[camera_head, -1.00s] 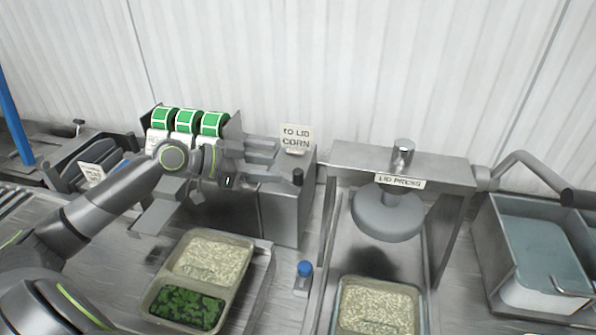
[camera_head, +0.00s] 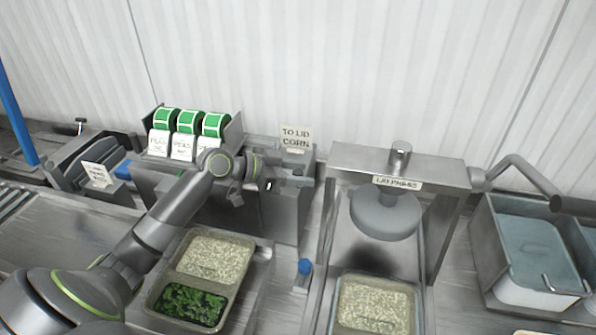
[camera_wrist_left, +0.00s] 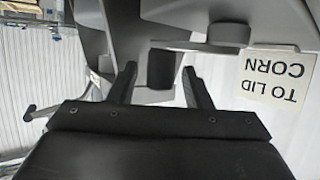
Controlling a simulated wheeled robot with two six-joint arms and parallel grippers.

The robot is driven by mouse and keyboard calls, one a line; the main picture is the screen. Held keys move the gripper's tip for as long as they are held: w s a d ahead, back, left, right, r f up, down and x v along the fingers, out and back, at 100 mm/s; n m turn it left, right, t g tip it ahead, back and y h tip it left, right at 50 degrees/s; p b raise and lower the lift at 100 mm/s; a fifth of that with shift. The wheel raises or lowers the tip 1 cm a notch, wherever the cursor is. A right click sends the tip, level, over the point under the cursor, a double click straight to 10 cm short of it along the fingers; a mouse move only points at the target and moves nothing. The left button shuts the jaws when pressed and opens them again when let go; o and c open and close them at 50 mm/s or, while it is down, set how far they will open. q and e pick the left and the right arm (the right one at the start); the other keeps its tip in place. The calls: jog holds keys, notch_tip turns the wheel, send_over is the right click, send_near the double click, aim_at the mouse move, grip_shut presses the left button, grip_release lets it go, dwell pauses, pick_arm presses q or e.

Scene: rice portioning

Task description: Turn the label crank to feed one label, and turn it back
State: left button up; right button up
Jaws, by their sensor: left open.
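The label dispenser (camera_head: 270,205) is a grey metal box with three green label rolls (camera_head: 188,121) at its top left and white printed labels below them. A small dark knob (camera_head: 298,173), apparently part of the crank, shows at its right end below the "TO LID CORN" sign (camera_head: 296,137). My left gripper (camera_head: 273,184) is beside the dispenser's right part, close to the knob. In the left wrist view its two fingers (camera_wrist_left: 160,88) are apart, with a dark grey upright part between or just beyond them; I cannot tell whether they touch it. My right gripper is not in view.
A two-part tray (camera_head: 250,258) with rice and greens lies below my left arm. The lid press (camera_head: 400,162) stands to the right, with a rice tray (camera_head: 420,310) under it. A blue-topped button (camera_head: 305,266) sits between them. Metal bins (camera_head: 490,250) are at far right.

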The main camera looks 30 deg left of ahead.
pick_arm(q)
grip_shut()
dwell(0.3)
